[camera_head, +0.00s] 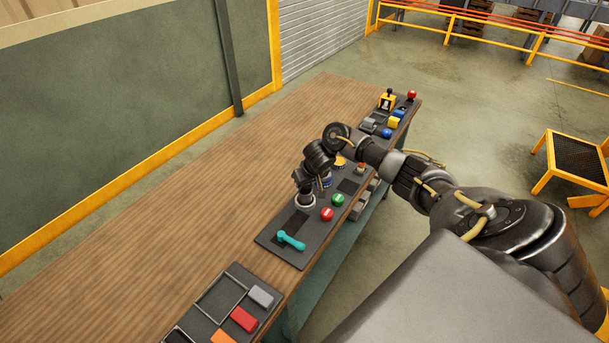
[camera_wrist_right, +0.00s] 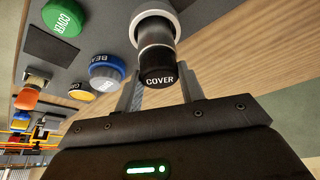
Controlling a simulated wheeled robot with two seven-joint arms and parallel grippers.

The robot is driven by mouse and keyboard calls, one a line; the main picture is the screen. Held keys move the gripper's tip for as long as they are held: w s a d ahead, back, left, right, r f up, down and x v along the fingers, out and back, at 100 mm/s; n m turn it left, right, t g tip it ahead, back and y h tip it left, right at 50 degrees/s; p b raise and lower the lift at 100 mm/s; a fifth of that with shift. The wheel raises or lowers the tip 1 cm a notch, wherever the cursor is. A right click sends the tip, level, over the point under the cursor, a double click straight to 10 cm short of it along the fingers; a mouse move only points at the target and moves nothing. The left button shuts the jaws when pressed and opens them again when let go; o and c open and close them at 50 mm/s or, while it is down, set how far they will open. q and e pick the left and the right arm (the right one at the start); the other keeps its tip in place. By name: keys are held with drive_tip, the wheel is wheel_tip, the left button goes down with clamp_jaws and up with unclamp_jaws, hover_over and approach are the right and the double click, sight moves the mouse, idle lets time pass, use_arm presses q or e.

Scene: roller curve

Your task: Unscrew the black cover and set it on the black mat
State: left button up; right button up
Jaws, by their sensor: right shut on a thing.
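The black cover (camera_wrist_right: 160,78), lettered COVER, tops a grey cylinder (camera_wrist_right: 156,56) in a white ring (camera_wrist_right: 155,24) in the wrist view. My right gripper (camera_wrist_right: 160,92) is shut on the cover, one finger at each side. In the head view my right gripper (camera_head: 306,188) points down over the white ring (camera_head: 305,202), hiding the cover. The dark panel has two black squares: one (camera_head: 292,222) by the teal handle, the other (camera_head: 348,186) beyond the green cap. The latter also shows in the wrist view (camera_wrist_right: 52,45). I cannot tell which is the mat. My left gripper is out of view.
Close by are a green cap (camera_head: 338,200), a red cap (camera_head: 327,214), a blue cap (camera_wrist_right: 106,72), a yellow cap (camera_wrist_right: 80,91) and a teal handle (camera_head: 291,240). A tray with coloured blocks (camera_head: 243,319) is at the near end. The wooden tabletop (camera_head: 220,180) is clear.

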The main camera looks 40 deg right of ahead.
drive_tip(key=shift+s+d+f+n+y, duration=0.1)
drive_tip(key=shift+d+n+y, duration=0.1)
drive_tip(key=shift+n, duration=0.35)
drive_tip(key=shift+s+d+n+y, duration=0.1)
drive_tip(key=shift+d+n+y, duration=0.1)
drive_tip(key=shift+n, duration=0.35)
drive_tip(key=shift+f+n+y+b, duration=0.2)
drive_tip(key=shift+n+y+b, duration=0.2)
drive_tip(key=shift+n+b, duration=0.55)
drive_tip(key=n+y+b, duration=0.1)
drive_tip(key=n, duration=0.2)
drive_tip(key=shift+f+n+g+b, duration=0.1)
drive_tip(key=shift+n+g+b, duration=0.2)
drive_tip(key=shift+n+g, duration=0.1)
drive_tip(key=shift+n+y+b, duration=0.3)
drive_tip(key=shift+n, duration=0.15)
drive_tip(key=shift+a+r+n, duration=0.1)
drive_tip(key=shift+r+n, duration=0.1)
drive_tip(key=shift+n, duration=0.2)
drive_tip(key=shift+s, duration=0.1)
